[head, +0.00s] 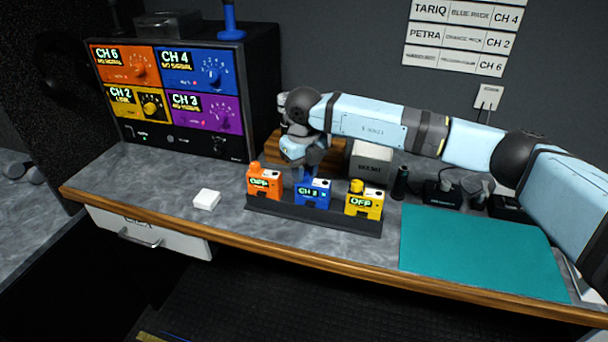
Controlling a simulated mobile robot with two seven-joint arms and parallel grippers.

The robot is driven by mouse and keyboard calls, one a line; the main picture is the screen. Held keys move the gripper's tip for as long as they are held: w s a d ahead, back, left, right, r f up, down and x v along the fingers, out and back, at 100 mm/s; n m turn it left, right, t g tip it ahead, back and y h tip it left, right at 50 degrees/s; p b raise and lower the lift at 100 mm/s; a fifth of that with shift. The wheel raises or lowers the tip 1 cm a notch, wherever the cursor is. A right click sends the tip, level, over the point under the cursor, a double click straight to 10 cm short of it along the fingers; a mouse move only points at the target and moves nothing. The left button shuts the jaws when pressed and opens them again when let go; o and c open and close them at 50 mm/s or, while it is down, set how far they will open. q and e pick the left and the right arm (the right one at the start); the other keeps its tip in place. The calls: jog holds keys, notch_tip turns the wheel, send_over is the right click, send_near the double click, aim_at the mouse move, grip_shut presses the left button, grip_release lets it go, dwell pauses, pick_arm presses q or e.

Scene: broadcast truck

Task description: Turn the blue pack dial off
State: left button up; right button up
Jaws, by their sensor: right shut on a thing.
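The blue pack (313,193) stands upright in the middle of a dark rack (300,214) on the counter. Its small display reads CH and a digit too small to tell for sure. My right gripper (306,172) is over the top of the blue pack, pointing down, and is shut on its dial, which the gripper hides. An orange pack (264,182) to the left reads OFF. A yellow pack (363,199) to the right also reads OFF, with its yellow dial showing on top. My left gripper is not in view.
A receiver unit (170,90) with four coloured channel panels stands at the back left. A white block (207,199) lies left of the rack. A teal mat (480,252) covers the right counter. A black cylinder (401,183) stands right of the yellow pack.

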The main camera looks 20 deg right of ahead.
jog(key=n+b, duration=0.1)
jog(key=n, duration=0.1)
jog(key=shift+n, duration=0.4)
jog(key=n+b, duration=0.1)
jog(key=n, duration=0.2)
jog(key=shift+n, duration=0.3)
jog(key=n+b, duration=0.1)
jog(key=n, duration=0.1)
jog(key=shift+n, duration=0.3)
jog(key=shift+n+b, duration=0.6)
jog(key=shift+n, duration=0.6)
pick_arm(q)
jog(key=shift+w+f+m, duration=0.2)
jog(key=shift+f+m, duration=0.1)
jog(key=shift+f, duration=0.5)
pick_arm(e)
jog(key=shift+n, duration=0.4)
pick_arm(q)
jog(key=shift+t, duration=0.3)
pick_arm(e)
jog(key=o, duration=0.9)
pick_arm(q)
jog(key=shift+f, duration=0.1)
pick_arm(e)
jog(key=shift+o, duration=0.2)
